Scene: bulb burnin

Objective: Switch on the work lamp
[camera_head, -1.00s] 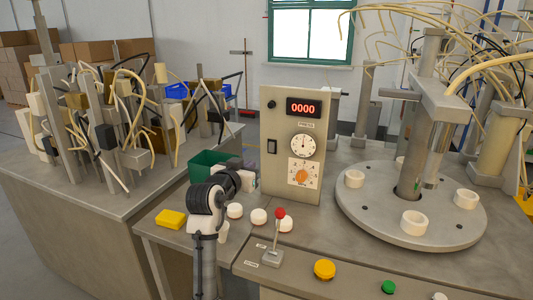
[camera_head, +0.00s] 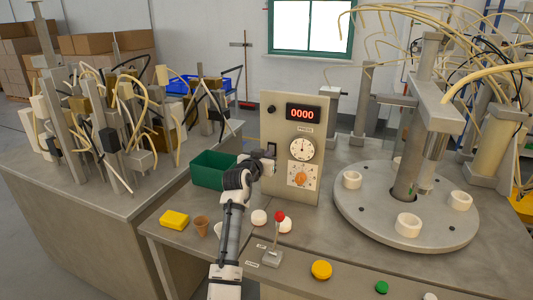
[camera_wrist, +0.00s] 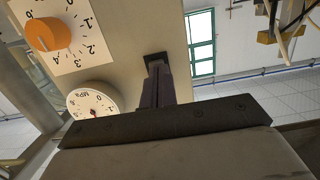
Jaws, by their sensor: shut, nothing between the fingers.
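A beige control panel (camera_head: 309,100) stands on the bench with a red 0000 display, a dial and an orange knob. A dark rocker switch sits on its left part, mostly covered by my gripper (camera_head: 270,152) in the head view. In the wrist view, my shut, empty fingers (camera_wrist: 158,85) point at the panel face, and their tips overlap the dark switch (camera_wrist: 155,57). I cannot tell whether they touch it or which way the switch is set. No lamp can be clearly identified.
The orange knob (camera_wrist: 48,34) and gauge (camera_wrist: 92,101) lie close beside my fingers. A green bin (camera_head: 210,170), yellow block (camera_head: 174,219), brown cup (camera_head: 201,226) and red-tipped lever (camera_head: 279,217) are near my arm. A round turntable (camera_head: 380,225) with white rings stands right.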

